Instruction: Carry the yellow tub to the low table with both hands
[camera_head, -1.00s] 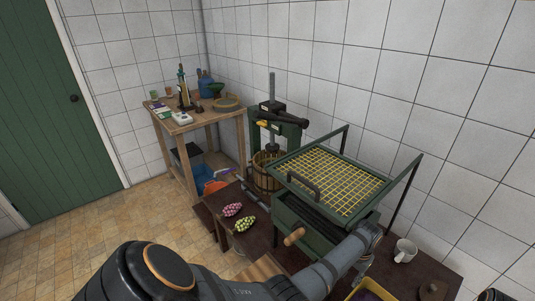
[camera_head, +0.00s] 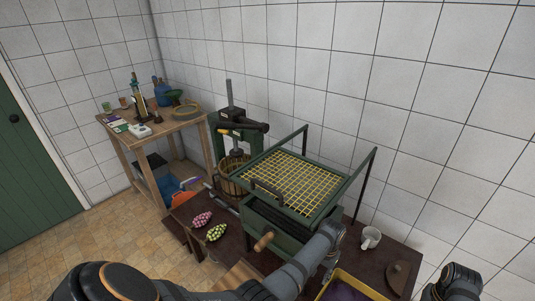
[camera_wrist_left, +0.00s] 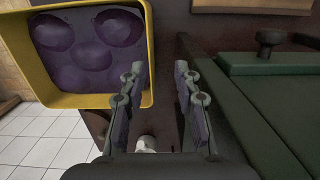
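The yellow tub (camera_head: 362,283) is cut off by the bottom edge of the head view, at the front of the dark brown table (camera_head: 385,249). In the left wrist view the tub (camera_wrist_left: 150,40) is at upper left, with dark purple rounded contents. My left gripper (camera_wrist_left: 160,75) is open and empty, its two fingers apart just right of the tub's rim. In the head view the left gripper (camera_head: 332,258) is partly hidden beside the crusher. My right arm shows at the bottom right, but its gripper is out of view. I cannot tell which surface is the low table.
A green crusher with a yellow grid (camera_head: 300,183) stands close to my left arm. A white mug (camera_head: 371,238) and a brown lid-like disc (camera_head: 398,277) are on the dark table. Grapes (camera_head: 216,232) lie at its left. A wooden side table (camera_head: 160,130) stands by the wall.

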